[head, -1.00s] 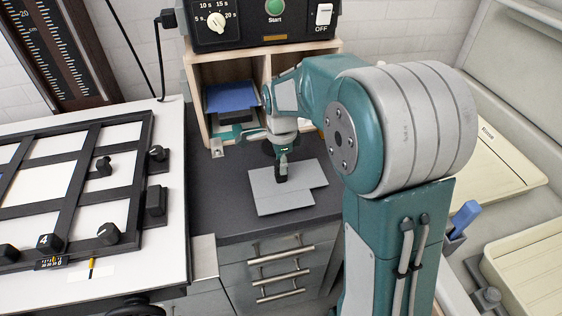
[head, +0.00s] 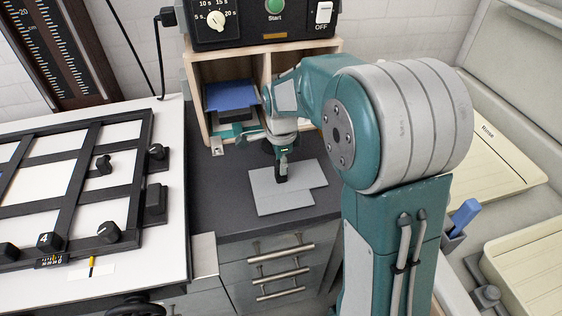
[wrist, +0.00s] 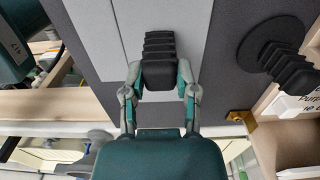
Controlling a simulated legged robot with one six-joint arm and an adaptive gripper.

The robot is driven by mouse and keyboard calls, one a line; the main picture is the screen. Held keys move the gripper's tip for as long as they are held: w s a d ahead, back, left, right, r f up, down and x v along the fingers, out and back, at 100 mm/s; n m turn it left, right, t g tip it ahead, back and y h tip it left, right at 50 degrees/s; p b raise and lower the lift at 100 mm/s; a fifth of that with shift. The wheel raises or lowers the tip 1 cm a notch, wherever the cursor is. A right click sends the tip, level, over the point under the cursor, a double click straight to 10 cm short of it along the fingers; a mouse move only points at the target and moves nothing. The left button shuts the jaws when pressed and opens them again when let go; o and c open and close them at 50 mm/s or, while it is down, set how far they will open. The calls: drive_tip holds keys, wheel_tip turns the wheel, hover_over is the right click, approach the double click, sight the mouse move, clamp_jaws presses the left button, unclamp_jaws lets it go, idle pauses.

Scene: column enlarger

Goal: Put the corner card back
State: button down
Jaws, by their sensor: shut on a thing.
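A flat grey card (head: 287,200) with a stepped outline lies on, or just above, the dark counter, below the wooden shelf box. Whether it is one piece or two overlapping ones is unclear. A black ribbed grip (wrist: 158,47) stands on its grey face in the wrist view. My gripper (head: 282,166) is over the card, pointing down. In the wrist view my gripper (wrist: 158,76) has its two fingers closed on the black grip, one on each side. Part of the card is hidden behind the grip and fingers.
A wooden shelf box (head: 198,100) stands behind, with a blue flat item (head: 231,95) in its left bay. A black disc with a ribbed grip (wrist: 272,52) is close by. The framed easel (head: 70,195) is at left, trays (head: 500,165) at right.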

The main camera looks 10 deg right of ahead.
drive_tip(key=shift+c, duration=1.5)
unclamp_jaws()
drive_tip(key=shift+f, duration=0.1)
drive_tip(key=shift+r, duration=4)
drive_tip(key=shift+r, duration=0.15)
wheel_tip(320, 180, up, 12)
drive_tip(key=shift+f, duration=0.2)
